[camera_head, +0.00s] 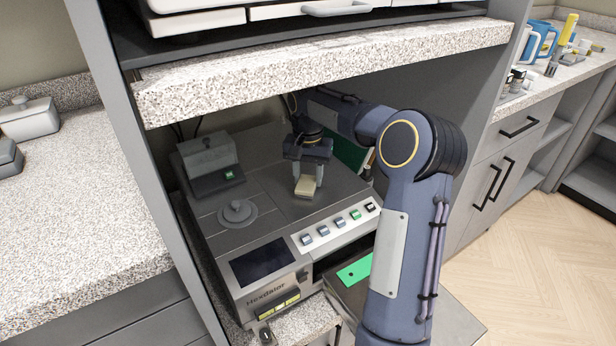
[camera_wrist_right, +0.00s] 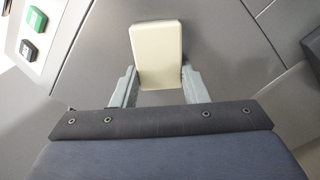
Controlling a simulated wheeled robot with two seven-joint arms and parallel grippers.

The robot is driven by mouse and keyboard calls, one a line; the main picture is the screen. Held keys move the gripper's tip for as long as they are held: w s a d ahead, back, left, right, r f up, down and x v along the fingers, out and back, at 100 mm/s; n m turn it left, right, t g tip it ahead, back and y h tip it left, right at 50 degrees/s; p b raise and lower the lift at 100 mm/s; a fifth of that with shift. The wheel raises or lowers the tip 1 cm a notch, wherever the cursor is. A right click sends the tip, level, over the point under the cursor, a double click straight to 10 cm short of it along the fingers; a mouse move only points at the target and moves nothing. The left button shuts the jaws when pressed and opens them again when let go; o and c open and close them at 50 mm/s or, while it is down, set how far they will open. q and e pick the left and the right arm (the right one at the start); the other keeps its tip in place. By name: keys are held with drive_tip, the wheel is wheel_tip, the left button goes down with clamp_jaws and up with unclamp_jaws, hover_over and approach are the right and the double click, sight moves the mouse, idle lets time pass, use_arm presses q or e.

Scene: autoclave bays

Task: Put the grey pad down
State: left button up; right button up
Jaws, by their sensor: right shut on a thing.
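My right gripper (camera_head: 307,172) reaches under the speckled shelf and points down over the flat grey top of a machine (camera_head: 285,185). It is shut on a small pale cream pad (camera_head: 306,187), which looks cream rather than grey. In the right wrist view the cream pad (camera_wrist_right: 158,48) sits between the two grey fingers (camera_wrist_right: 160,88) and sticks out beyond their tips. I cannot tell whether the pad touches the machine top or hovers just above it. My left gripper is not in view.
A round grey knob (camera_head: 238,212) and a grey box-shaped unit (camera_head: 209,158) stand on the machine's left side. Several buttons (camera_head: 338,222) line its front edge. The speckled shelf (camera_head: 330,68) hangs above my arm. A green card (camera_head: 355,271) lies lower right.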

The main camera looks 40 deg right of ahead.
sight(308, 179)
drive_tip(key=shift+f, duration=0.1)
drive_tip(key=o, duration=0.9)
drive_tip(key=shift+o, duration=0.2)
wheel_tip(308, 179, up, 8)
drive_tip(key=shift+p, duration=1.2)
drive_tip(key=shift+f, duration=0.1)
